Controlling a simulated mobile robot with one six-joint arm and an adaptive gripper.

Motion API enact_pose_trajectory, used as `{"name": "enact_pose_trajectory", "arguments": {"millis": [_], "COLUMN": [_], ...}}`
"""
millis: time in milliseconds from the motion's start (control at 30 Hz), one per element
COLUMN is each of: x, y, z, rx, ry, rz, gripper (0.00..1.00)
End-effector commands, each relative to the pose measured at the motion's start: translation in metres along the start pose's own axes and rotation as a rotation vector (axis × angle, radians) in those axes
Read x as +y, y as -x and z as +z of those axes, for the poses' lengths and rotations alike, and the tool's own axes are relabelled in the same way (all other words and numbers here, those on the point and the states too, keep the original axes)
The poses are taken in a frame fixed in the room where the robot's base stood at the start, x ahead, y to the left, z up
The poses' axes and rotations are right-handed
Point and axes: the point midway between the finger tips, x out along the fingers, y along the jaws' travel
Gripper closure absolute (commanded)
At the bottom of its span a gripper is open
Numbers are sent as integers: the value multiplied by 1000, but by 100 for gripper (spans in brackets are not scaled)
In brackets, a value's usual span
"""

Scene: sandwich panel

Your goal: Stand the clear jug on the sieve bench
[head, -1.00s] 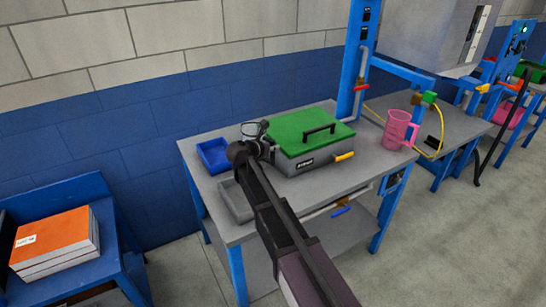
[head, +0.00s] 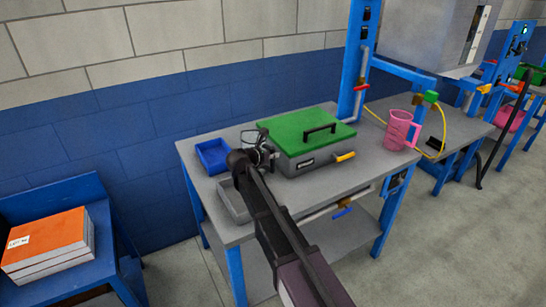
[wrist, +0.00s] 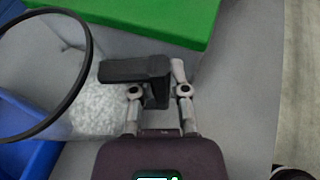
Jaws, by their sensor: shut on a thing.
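My gripper (wrist: 160,98) is shut on the black handle (wrist: 152,78) of a clear jug. The jug's round black rim (wrist: 88,60) fills the left of the wrist view, with pale granular stuff (wrist: 95,108) showing at or through it. In the head view the jug (head: 250,136) is mostly hidden behind my gripper (head: 262,153), left of the green-lidded box. I cannot tell whether its base touches the grey bench top (head: 345,185). No sieve shows, so I cannot tell which bench is the sieve bench.
The bench holds a blue tray (head: 212,157), a grey tray (head: 233,200), a green-lidded box (head: 310,145) and a pink jug (head: 398,130). Another grey bench (head: 455,128) stands at right.

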Motion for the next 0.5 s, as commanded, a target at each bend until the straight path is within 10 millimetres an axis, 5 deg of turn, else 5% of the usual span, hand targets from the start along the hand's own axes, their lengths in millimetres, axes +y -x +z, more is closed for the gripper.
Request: {"name": "enact_pose_trajectory", "arguments": {"millis": [367,400,500], "x": [0,0,0], "y": [-1,-1,-1], "z": [-3,-2,-2], "rx": [0,0,0], "ry": [0,0,0], "rz": [0,0,0], "gripper": [100,70,45]}}
